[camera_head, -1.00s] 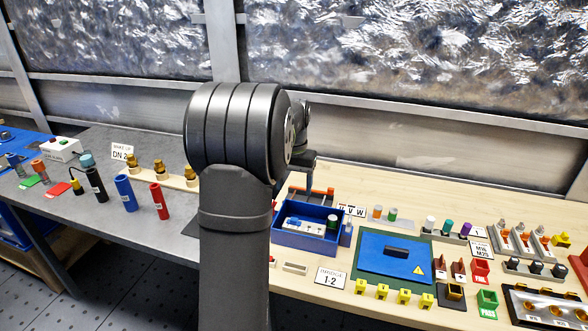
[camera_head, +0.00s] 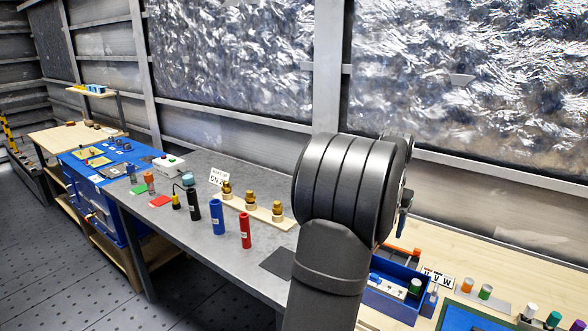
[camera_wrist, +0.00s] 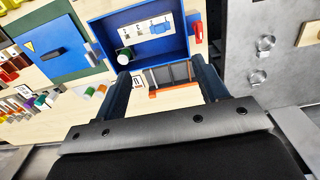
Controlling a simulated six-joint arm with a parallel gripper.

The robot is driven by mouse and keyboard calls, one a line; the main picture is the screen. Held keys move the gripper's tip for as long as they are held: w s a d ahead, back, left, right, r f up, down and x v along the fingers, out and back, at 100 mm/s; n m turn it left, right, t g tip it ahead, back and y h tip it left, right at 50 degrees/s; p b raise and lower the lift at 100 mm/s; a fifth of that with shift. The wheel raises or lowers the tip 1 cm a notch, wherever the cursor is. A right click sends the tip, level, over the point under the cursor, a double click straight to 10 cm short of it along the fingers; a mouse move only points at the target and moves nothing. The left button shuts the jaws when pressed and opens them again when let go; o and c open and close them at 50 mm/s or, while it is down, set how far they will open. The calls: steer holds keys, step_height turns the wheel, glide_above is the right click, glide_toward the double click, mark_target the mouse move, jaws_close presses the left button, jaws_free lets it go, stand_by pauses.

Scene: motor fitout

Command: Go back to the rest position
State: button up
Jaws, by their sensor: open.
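My gripper (camera_wrist: 163,90) shows in the wrist view with its two dark fingers apart and nothing between them. It is above the bench, and an open blue box (camera_wrist: 178,22) with a white-and-blue part and a green-and-white cylinder inside lies beyond the fingertips. Orange and grey pieces (camera_wrist: 172,76) show between the fingers. In the head view my arm hides most of the gripper; the blue box (camera_head: 428,305) is partly behind the arm at the lower right.
A grey bench (camera_head: 160,200) holds a blue cylinder (camera_head: 217,217), a red cylinder (camera_head: 245,230), a black cylinder (camera_head: 193,212) and brass fittings on a wooden strip (camera_head: 265,214). A blue lid (camera_wrist: 50,50) with a dark handle lies beside the box.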

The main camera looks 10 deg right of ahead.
step_height(320, 180, down, 17)
steer(key=shift+f, duration=0.15)
stand_by(0.5)
steer(key=shift+r, duration=0.25)
step_height(320, 180, up, 16)
step_height(320, 180, down, 17)
steer(key=shift+r, duration=0.1)
step_height(320, 180, up, 8)
steer(key=shift+f, duration=0.15)
steer(key=shift+r, duration=0.65)
